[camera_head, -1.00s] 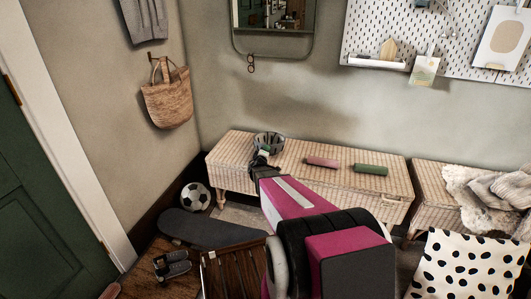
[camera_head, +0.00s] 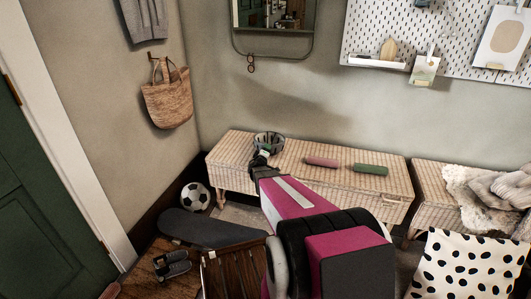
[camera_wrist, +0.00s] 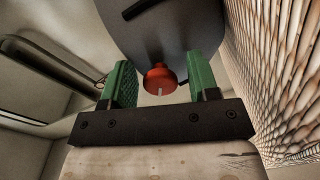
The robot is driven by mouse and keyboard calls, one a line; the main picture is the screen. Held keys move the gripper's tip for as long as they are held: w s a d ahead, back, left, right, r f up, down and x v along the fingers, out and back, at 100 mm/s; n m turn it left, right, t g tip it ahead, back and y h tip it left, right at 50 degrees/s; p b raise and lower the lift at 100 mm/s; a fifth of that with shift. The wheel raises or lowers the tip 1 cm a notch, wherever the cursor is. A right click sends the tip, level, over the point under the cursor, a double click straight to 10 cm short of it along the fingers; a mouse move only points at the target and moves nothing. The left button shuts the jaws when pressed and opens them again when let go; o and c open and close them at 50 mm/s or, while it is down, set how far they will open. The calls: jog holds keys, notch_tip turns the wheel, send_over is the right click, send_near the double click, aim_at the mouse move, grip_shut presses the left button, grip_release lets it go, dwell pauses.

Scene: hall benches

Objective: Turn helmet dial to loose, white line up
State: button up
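The grey helmet (camera_head: 268,140) sits at the left end of the wicker bench, small in the head view and partly hidden by my gripper (camera_head: 263,154). In the wrist view the dark helmet shell (camera_wrist: 185,35) fills the upper middle. The red dial (camera_wrist: 157,76) is on its near edge, with a short white line that points down in that picture. My gripper (camera_wrist: 158,82) is open. Its two green fingers stand left and right of the dial, with a visible gap on each side. The dial shows between the fingertips and is not gripped.
The wicker bench (camera_head: 230,160) also carries a pink roll (camera_head: 321,162) and a green roll (camera_head: 370,169) right of the helmet. In the wrist view woven wicker lies close on the right. A football (camera_head: 195,196) and a skateboard (camera_head: 210,230) are on the floor at left.

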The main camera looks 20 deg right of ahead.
jog(key=shift+s, duration=0.1)
jog(key=v, duration=1)
jog(key=shift+s+a, duration=0.25)
